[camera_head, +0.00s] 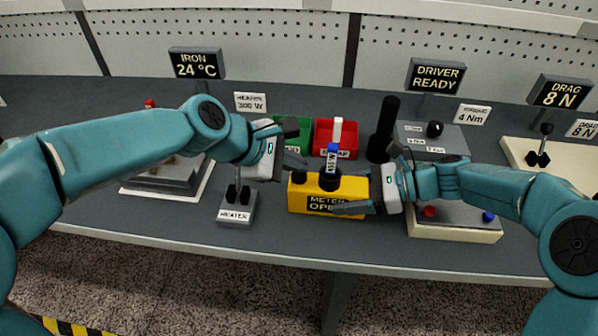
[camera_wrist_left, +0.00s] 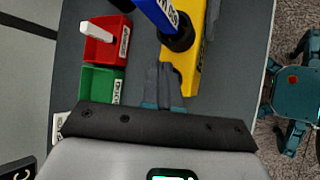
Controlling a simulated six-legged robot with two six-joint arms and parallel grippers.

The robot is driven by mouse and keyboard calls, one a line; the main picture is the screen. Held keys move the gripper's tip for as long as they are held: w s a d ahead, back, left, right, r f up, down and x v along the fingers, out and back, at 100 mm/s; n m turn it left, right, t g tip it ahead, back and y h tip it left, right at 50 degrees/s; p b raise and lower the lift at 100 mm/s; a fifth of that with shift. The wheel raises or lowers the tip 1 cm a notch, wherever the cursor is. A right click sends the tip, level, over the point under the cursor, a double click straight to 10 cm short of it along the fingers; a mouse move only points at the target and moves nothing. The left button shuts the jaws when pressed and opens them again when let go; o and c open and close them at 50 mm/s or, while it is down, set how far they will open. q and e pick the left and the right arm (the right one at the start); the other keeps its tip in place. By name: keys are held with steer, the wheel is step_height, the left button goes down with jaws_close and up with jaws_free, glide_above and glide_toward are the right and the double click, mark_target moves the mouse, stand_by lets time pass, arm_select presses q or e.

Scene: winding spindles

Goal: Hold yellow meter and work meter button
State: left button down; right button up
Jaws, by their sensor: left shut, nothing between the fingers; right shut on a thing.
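The yellow meter (camera_head: 297,203) stands on the table, with a dark label reading "METER OPEN" on its front, partly covered. A blue labelled piece (camera_head: 332,157) stands upright in a black collar on its top; the blue piece (camera_wrist_left: 158,14) also shows in the left wrist view. A small black knob (camera_head: 298,178), perhaps the button, is on the meter's left top. My right gripper (camera_head: 345,195) is shut on the meter from the right. My left gripper (camera_head: 303,162) is shut and empty at the meter's left; its fingertips (camera_wrist_left: 168,70) are close to the yellow body (camera_wrist_left: 195,75). Contact cannot be told.
Behind the meter are a green bin (camera_head: 296,128) and a red bin (camera_head: 348,134) with a white piece (camera_head: 337,130). A black post (camera_head: 384,128) stands behind right. The heater switch (camera_head: 237,207) is at left. The table front is clear.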

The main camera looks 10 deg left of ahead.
mark_target(295, 176)
arm_select(q)
steer(key=shift+f, duration=0.5)
stand_by(0.3)
stand_by(0.4)
steer(key=shift+r, duration=0.95)
steer(key=shift+r, duration=2.5)
arm_select(e)
steer(key=o, duration=1.4)
